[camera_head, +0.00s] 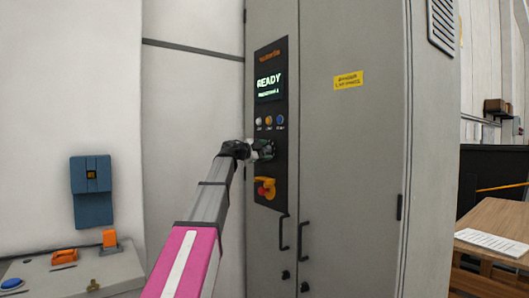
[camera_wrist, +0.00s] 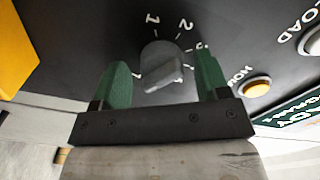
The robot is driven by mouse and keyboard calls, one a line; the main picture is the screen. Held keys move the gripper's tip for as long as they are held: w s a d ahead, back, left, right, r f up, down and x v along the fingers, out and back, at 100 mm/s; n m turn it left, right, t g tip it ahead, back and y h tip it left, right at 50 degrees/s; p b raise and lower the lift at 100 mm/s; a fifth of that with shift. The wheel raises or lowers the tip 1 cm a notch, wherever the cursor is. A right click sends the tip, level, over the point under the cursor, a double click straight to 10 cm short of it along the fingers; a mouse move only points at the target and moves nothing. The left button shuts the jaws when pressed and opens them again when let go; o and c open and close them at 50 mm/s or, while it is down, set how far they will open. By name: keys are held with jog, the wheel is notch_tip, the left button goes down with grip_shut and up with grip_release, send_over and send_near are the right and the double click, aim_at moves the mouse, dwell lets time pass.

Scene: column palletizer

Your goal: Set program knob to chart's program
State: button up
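The grey program knob (camera_wrist: 160,68) sits on the dark control panel (camera_head: 263,113), with white numbers around it; 1 and 2 read clearly, others are partly covered. Its raised grip is seen at an angle, so I cannot tell which number it points to. My gripper (camera_wrist: 164,72) has its two green fingers on either side of the knob, with visible gaps. In the head view my gripper (camera_head: 263,150) is at the panel below the buttons and hides the knob. The display (camera_head: 269,87) reads READY; its smaller line is too small to read.
A row of white, orange and blue buttons (camera_head: 268,121) is above the gripper. A red and yellow emergency stop (camera_head: 265,188) is just below it. Door handles (camera_head: 283,232) are lower.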

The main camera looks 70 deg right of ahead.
jog(key=v, duration=1)
jog(key=shift+w+a, duration=0.2)
jog(key=shift+a, duration=0.1)
